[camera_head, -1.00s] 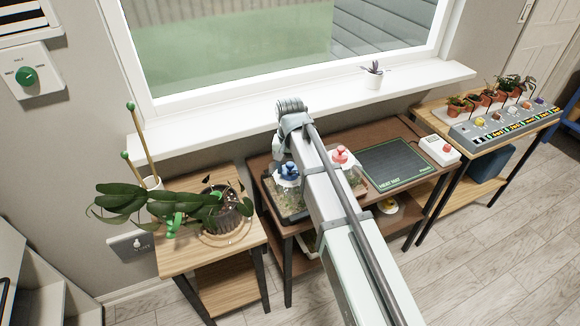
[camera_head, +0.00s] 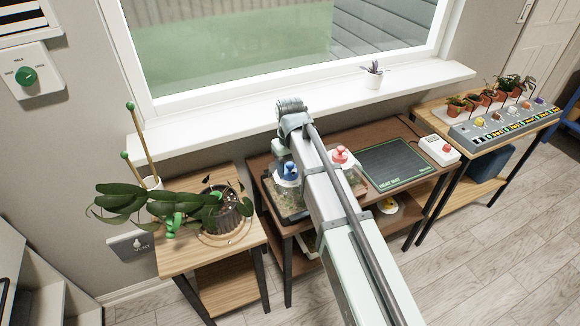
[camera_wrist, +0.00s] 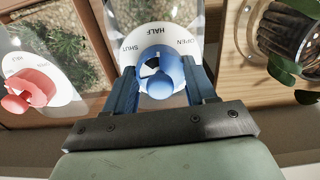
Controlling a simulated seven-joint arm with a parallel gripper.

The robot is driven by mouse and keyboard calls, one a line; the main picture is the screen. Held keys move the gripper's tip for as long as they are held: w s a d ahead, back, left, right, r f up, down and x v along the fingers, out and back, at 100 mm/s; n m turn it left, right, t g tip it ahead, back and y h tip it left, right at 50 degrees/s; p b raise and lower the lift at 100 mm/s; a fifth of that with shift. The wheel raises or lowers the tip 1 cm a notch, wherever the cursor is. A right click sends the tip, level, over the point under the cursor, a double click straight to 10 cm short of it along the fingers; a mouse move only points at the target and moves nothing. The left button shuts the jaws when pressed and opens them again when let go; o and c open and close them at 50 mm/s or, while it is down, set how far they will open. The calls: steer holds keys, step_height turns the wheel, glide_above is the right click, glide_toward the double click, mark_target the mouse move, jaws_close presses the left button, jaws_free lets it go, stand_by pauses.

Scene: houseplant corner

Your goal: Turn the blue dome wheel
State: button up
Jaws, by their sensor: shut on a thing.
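The blue dome wheel (camera_wrist: 158,82) is in the middle of the wrist view, on a clear dome with a white dial (camera_wrist: 159,40) marked SHUT, HALF and OPEN. My gripper (camera_wrist: 161,70) has one finger on each side of the wheel and is shut on it. HALF is at the top of the dial, opposite the palm; I cannot tell which mark the wheel points to. In the head view the blue wheel (camera_head: 289,170) shows on the left dome, partly hidden by my arm's end.
The red dome wheel (camera_wrist: 31,88) is close on the left in the wrist view, on the neighbouring dome. A potted leafy plant (camera_head: 226,212) stands on the wooden table to the left. A heat mat (camera_head: 398,163) lies to the right. The window sill (camera_head: 230,118) runs behind.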

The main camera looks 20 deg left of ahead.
stand_by(0.4)
steer(key=o, duration=1.1)
steer(key=shift+c, duration=0.2)
steer(key=shift+r, duration=0.1)
step_height(320, 180, up, 14)
steer(key=shift+f, duration=0.2)
